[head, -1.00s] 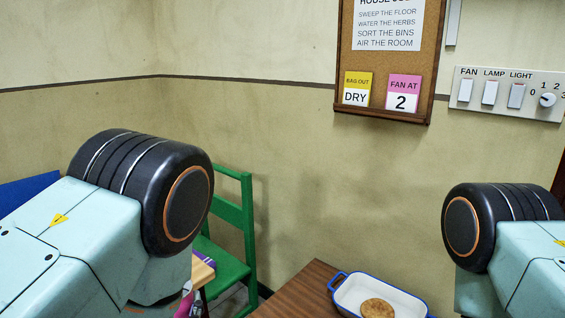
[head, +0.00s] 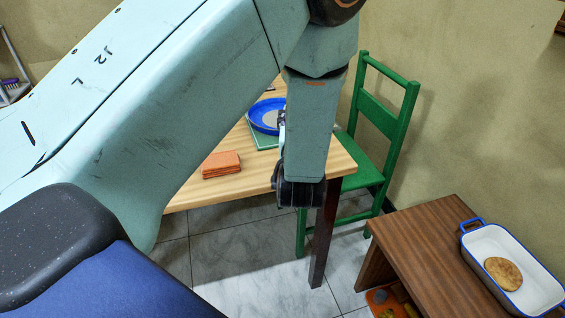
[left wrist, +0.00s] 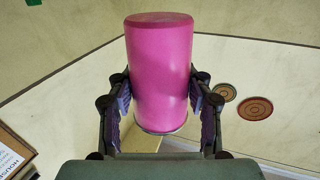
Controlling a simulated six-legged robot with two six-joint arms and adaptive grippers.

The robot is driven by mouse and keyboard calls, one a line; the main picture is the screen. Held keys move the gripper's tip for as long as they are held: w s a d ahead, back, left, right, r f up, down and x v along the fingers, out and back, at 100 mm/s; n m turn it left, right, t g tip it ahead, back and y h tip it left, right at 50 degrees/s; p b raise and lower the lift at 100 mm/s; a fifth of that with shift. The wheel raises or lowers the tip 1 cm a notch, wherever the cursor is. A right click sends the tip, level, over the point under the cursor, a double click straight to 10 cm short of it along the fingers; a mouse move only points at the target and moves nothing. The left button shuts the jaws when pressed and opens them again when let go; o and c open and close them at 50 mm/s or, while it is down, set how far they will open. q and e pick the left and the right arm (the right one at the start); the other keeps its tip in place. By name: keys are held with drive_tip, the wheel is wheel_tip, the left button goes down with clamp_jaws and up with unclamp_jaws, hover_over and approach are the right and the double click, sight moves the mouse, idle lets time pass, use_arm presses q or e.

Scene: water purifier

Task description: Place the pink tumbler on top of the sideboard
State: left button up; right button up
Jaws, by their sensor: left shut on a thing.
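The pink tumbler (left wrist: 160,70) is large in the middle of the left wrist view. My left gripper (left wrist: 160,98) is shut on it, with one finger against each side. In the head view my left arm crosses from the left and bends down in front of the table; the tumbler is hidden there. The brown wooden sideboard (head: 423,243), as it appears to be, stands low at the lower right, to the right of that arm and apart from it. My right gripper is out of view.
A white, blue-rimmed dish (head: 535,285) holding a round brown bread (head: 503,273) takes up the sideboard's right part; its left part is bare. A wooden table (head: 255,178) carries orange coasters (head: 221,164) and a blue plate (head: 262,117). A green chair (head: 382,115) stands behind.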

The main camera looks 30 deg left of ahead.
use_arm(q)
drive_tip(key=w+a+f+n+g+y, duration=0.2)
drive_tip(key=a+n+g+y, duration=0.2)
drive_tip(key=a, duration=0.2)
drive_tip(key=shift+a+y, duration=0.15)
drive_tip(key=shift+y, duration=0.25)
wheel_tip(320, 180, down, 9)
drive_tip(key=b, duration=0.2)
drive_tip(key=shift+r+b, duration=0.15)
drive_tip(key=shift+b, duration=0.15)
drive_tip(key=shift+w+f, duration=0.1)
drive_tip(key=shift+f, duration=0.4)
